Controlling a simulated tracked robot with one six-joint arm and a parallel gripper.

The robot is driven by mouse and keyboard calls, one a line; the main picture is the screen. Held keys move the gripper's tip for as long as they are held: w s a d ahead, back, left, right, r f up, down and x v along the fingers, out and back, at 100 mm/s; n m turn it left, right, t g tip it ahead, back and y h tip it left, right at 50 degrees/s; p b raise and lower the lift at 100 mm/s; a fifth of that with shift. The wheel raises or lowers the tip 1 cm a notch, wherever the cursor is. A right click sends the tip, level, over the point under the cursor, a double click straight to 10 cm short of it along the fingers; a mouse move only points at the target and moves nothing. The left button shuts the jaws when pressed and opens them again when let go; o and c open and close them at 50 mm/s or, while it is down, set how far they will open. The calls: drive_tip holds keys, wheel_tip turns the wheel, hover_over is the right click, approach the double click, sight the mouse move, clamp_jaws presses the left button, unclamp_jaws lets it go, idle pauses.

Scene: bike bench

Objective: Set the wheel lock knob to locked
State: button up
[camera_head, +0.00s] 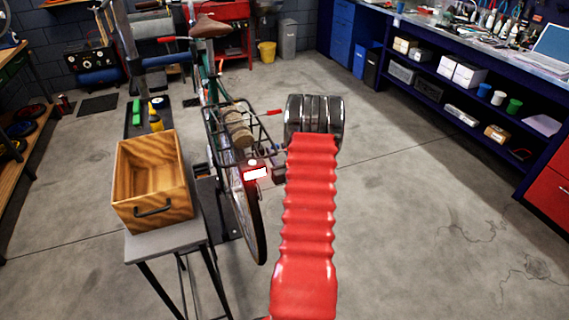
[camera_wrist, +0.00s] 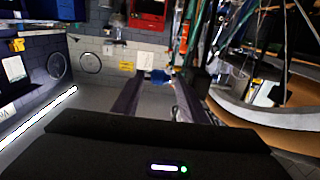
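A bike stands at the left centre of the head view, with a rear rack (camera_head: 212,128), a red rear light (camera_head: 255,173) and a rear wheel (camera_head: 252,225). I cannot make out the wheel lock knob in either view. My red ribbed arm reaches forward to the right of the bike and hides what lies beyond its metal end. In the wrist view my gripper (camera_wrist: 158,84) shows two dark fingers spread apart, with nothing seen between them. Bike tubes or cables and part of a round rim (camera_wrist: 262,118) show at the right of the wrist view, out of the fingers' gap.
A wooden box (camera_head: 152,182) sits on a grey stand (camera_head: 170,240) left of the rear wheel. A dark blue workbench (camera_head: 470,65) with stocked shelves runs along the right. The floor (camera_head: 400,200) between my arm and the bench is clear.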

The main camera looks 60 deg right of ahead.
drive_tip(key=v, duration=0.7)
drive_tip(key=shift+c, duration=0.4)
